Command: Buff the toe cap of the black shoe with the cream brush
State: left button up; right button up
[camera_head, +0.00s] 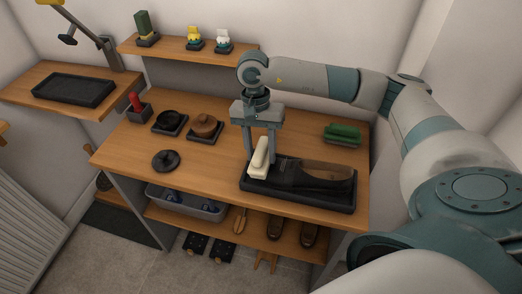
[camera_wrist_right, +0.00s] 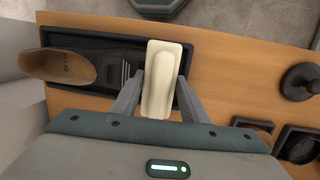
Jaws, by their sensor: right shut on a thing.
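My right gripper (camera_head: 260,152) is shut on the cream brush (camera_head: 258,162). In the right wrist view the brush (camera_wrist_right: 161,78) is a pale, rounded block between the two fingers (camera_wrist_right: 159,92). The black shoe (camera_head: 310,176) lies in a black tray (camera_head: 297,202) at the bench's front right. In the right wrist view the shoe (camera_wrist_right: 118,60) has its tan opening at the left and its laces toward the brush. The brush is at the toe end; it hides part of the toe cap, and I cannot tell whether they touch. My left gripper is not in view.
A green item (camera_head: 342,131) lies behind the shoe tray. Round tins (camera_head: 170,122) and a dark lid (camera_head: 166,160) are on the bench's left. Two raised shelves (camera_head: 190,48) hold small items and a tray (camera_head: 73,89). The bench between lid and shoe tray is clear.

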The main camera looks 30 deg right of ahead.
jog(key=shift+s+a, duration=0.6)
jog(key=shift+a, duration=0.1)
jog(key=shift+w+d+f+b, duration=0.2)
jog(key=shift+w+d+b, duration=0.65)
jog(key=shift+b, duration=0.45)
jog(key=shift+w+d+b, duration=0.4)
jog(key=shift+d+b, duration=0.2)
jog(key=shift+d, duration=0.05)
jog(key=shift+s+a+f, duration=0.1)
jog(key=shift+s+a, duration=0.5)
jog(key=shift+a, duration=0.05)
jog(key=shift+s+a+b, duration=0.3)
jog(key=shift+s+a, duration=0.45)
jog(key=shift+a, duration=0.15)
